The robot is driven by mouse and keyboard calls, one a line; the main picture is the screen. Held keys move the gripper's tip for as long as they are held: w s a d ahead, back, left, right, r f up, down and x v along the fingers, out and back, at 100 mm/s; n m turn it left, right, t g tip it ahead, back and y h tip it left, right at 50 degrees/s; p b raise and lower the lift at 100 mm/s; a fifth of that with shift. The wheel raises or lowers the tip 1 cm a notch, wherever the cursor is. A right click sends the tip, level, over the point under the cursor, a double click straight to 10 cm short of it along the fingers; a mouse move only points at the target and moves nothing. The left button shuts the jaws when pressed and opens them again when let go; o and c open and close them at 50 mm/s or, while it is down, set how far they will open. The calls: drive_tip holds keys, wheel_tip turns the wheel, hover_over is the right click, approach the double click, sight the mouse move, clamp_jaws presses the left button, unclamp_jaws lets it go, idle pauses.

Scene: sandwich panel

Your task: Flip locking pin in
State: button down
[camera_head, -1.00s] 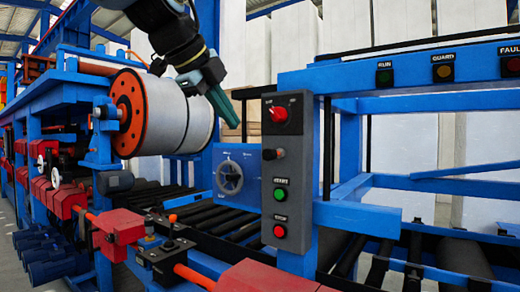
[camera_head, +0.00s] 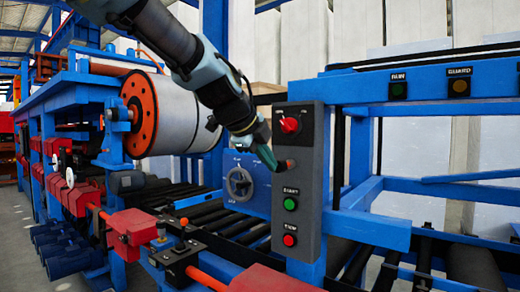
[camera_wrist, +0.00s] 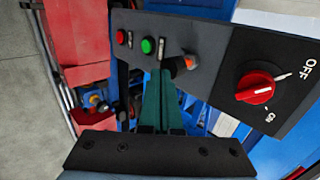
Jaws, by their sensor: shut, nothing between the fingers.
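A small dark pin with an orange tip (camera_head: 287,165) sticks out of the grey control panel (camera_head: 305,220), between the red selector knob and the green button. It is probably the locking pin. In the wrist view the orange tip (camera_wrist: 190,63) shows just right of my fingertips. My gripper (camera_head: 272,164) is shut and empty, its green fingers pointing at the pin from the left. The wrist view shows the fingers (camera_wrist: 163,76) together; they overlap the pin's dark part, and I cannot tell whether they touch it.
The red selector knob (camera_head: 290,125) is above, with the green button (camera_head: 290,204) and red button (camera_head: 289,240) below. A blue plate with a round dial (camera_head: 240,182) stands behind on the left. Rollers and blue frame beams surround the panel.

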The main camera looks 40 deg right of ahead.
sight(280, 167)
drive_tip(key=shift+w+d, duration=0.15)
drive_tip(key=shift+d, duration=0.2)
drive_tip(key=shift+d, duration=0.1)
drive_tip(key=d, duration=0.1)
drive_tip(key=d+b, duration=0.1)
drive_tip(key=shift+w+d+r, duration=0.1)
drive_tip(key=shift+w+d, duration=0.2)
drive_tip(key=shift+w, duration=0.05)
